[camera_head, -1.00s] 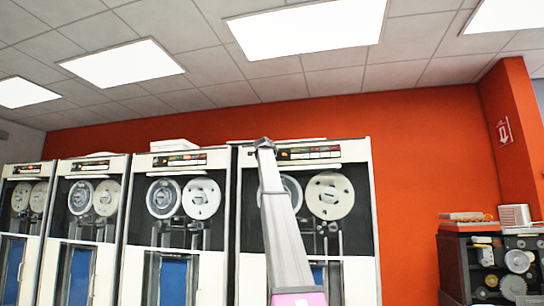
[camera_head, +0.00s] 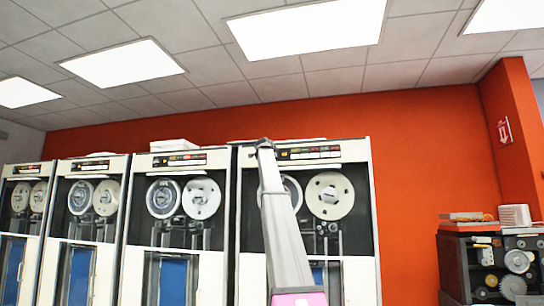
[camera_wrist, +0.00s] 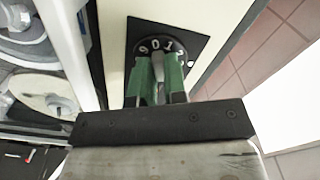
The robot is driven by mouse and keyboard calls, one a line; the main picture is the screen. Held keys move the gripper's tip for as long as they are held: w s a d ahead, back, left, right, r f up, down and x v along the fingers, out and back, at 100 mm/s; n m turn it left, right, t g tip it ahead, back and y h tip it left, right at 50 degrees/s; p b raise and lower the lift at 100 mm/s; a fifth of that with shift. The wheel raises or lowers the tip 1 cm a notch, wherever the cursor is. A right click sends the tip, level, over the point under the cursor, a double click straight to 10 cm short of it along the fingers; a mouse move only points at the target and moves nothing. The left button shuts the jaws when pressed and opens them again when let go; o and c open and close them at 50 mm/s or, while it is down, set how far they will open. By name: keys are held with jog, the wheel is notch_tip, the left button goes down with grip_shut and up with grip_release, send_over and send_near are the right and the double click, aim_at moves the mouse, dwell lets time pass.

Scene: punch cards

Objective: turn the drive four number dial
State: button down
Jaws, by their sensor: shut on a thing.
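The number dial (camera_wrist: 153,43) is a round black disc with white digits, among them 9, 0 and 1, on a black square plate (camera_wrist: 190,34) in the wrist view. My gripper (camera_wrist: 159,64) has green fingers that are shut on the middle of the dial, and they hide its lower part. In the head view my arm reaches up to the top left of the nearest tape drive (camera_head: 357,215). The dial and the fingertips cannot be made out there.
More tape drives (camera_head: 178,230) with reels and blue lower panels stand in a row to the left. A dark machine with gears (camera_head: 455,262) stands at the right by the orange wall (camera_head: 430,150). Tape reels (camera_wrist: 45,92) show close by at left in the wrist view.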

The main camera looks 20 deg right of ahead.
jog(key=n, duration=2.7)
jog(key=shift+f, duration=0.1)
dwell(0.5)
jog(key=c, duration=1.2)
grip_release()
jog(key=shift+o, duration=0.2)
jog(key=shift+s, duration=0.1)
